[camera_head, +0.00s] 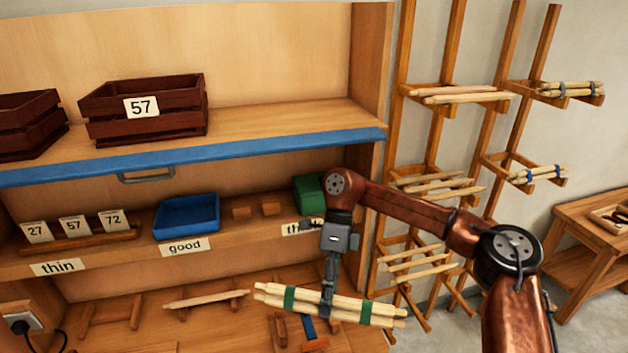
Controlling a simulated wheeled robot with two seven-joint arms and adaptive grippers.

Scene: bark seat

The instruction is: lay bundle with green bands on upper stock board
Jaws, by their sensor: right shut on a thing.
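The bundle of pale sticks with green bands (349,308) is in my right gripper (327,300), which points down and is shut on it near its middle. The bundle lies roughly level, its right end a little lower, in front of the lower worktop. One green band shows on each side of the gripper. An upper board with a blue front edge (260,146) runs across the cabinet, higher in the picture than the gripper. I cannot tell for sure that this is the upper stock board. My left gripper is not in view.
Dark crates, one marked 57 (175,118), stand on the upper board; its right part is bare. A blue tray (187,228) and green box (309,195) sit on the middle shelf. Wooden racks (487,150) at right hold loose sticks and bundles with grey or blue bands.

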